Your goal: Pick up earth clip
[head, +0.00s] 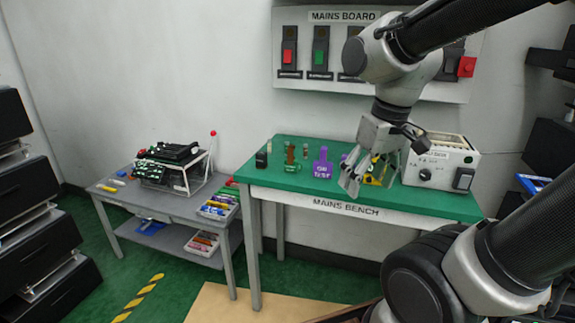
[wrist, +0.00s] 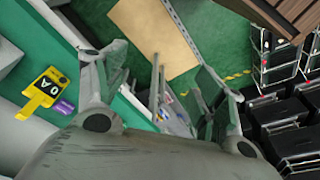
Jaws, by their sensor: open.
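My gripper (head: 368,178) is open and empty above the right half of the green mains bench (head: 330,148). In the wrist view my gripper (wrist: 162,88) shows its two fingers wide apart with nothing between them. No item is clearly marked as the earth clip. A green piece with a brown upright part (head: 291,164) stands on the bench left of my gripper. A purple labelled tag (head: 322,165) stands between that piece and my gripper. A yellow piece with a black label (wrist: 42,92) is partly hidden behind my fingers in the head view.
A white instrument box (head: 440,160) stands right of my gripper. A small black block (head: 261,159) is at the bench's left end. A grey side table (head: 160,205) holds a wire rack and a tray of coloured items. The mains board (head: 325,55) hangs behind.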

